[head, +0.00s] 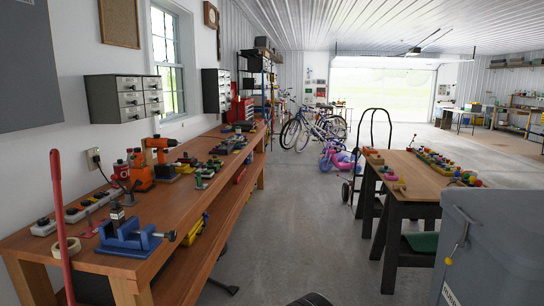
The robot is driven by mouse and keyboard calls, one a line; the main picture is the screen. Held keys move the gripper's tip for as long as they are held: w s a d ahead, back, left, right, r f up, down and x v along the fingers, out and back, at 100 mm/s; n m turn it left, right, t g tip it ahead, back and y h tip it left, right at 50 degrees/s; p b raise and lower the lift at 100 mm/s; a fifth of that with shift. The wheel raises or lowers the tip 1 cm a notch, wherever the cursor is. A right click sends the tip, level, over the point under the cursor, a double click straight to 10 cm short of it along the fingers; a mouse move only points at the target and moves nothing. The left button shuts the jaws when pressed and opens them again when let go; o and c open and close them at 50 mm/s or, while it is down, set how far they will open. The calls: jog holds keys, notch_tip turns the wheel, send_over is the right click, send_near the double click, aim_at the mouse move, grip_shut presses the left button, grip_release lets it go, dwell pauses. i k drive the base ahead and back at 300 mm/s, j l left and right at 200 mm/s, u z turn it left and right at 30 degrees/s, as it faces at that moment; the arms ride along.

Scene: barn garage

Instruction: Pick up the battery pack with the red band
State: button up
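I cannot single out a battery pack with a red band for sure at this size. A row of small blocky items (74,214), grey and dark with red, orange and green parts, lies at the left of the long wooden workbench (150,263). More small dark, green, yellow and red items (213,163) lie farther along its top. An orange drill (159,150) stands behind a blue vise (126,236) on the bench.
A red pole (62,225) and a tape roll (66,248) are at the bench's near left. A second table (405,182) with colourful small items, a hand truck (373,130) and a large grey bin (495,245) stand at right. Bicycles (315,128) stand farther back. The floor (300,210) between is mostly clear.

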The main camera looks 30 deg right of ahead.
aim_at(185, 158)
jog(key=z, duration=0.3)
jog(key=u, duration=2.75)
jog(key=l+u, duration=0.1)
jog(key=u, duration=1.2)
jog(key=k+u, duration=0.1)
jog(key=u, duration=0.75)
jog(key=k+l+u, duration=0.1)
jog(key=k+u, duration=0.35)
jog(key=k, duration=1.65)
jog(key=k+u, duration=0.2)
jog(key=k, duration=0.25)
jog(key=k+j+u, duration=0.15)
jog(key=k, duration=0.3)
jog(key=k+j+u, duration=0.2)
jog(key=k, duration=0.25)
jog(key=k+j+u, duration=0.15)
jog(key=k, duration=0.3)
jog(key=k+l+z, duration=0.65)
jog(key=z, duration=2.6)
jog(key=l, duration=0.1)
